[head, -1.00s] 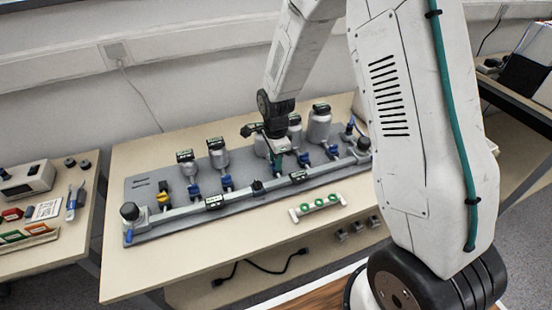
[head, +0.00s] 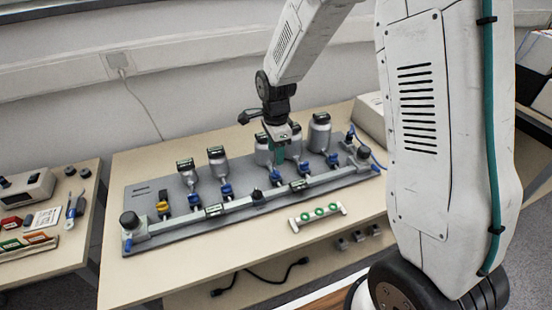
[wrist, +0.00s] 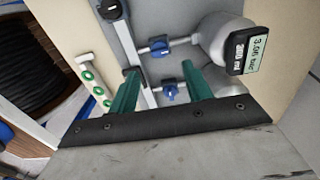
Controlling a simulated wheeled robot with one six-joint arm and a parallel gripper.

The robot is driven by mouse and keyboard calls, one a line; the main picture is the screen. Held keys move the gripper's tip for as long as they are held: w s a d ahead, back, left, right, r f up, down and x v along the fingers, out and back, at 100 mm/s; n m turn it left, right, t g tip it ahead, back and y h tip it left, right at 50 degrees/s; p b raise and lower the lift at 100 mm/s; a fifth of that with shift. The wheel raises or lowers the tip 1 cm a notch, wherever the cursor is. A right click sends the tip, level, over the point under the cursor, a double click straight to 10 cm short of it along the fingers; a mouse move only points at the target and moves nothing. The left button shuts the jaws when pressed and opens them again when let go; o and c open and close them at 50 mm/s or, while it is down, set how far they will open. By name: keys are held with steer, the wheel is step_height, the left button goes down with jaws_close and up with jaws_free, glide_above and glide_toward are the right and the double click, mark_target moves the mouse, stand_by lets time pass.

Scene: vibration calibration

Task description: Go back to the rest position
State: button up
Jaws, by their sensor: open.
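My gripper (head: 278,158) is above the right half of the grey manifold board in the head view, among the blue valve handles and grey canisters. In the wrist view its two green fingers (wrist: 157,92) are apart with nothing held between them. A blue valve handle (wrist: 167,93) shows between and beyond the fingertips; a second blue handle (wrist: 159,47) is farther up.
The grey board (head: 150,190) carries a pipe, several canisters, blue handles and one yellow handle (head: 162,207). A white rack with green rings (head: 318,215) lies in front of it. A side table (head: 80,225) stands at left.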

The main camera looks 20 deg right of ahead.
steer(key=shift+r, duration=0.25)
stand_by(0.3)
steer(key=shift+s+n, duration=0.2)
steer(key=shift+n, duration=0.4)
steer(key=s+d+r+n, duration=0.1)
steer(key=s+r+n, duration=0.4)
steer(key=s, duration=0.5)
steer(key=s+d+r+n+t, duration=0.1)
steer(key=s+r+n, duration=0.5)
steer(key=s+r, duration=0.3)
steer(key=s+d+r+n, duration=0.1)
steer(key=s+r+n, duration=0.5)
steer(key=s, duration=0.5)
steer(key=shift+r, duration=0.75)
steer(key=shift+d, duration=0.1)
stand_by(3.0)
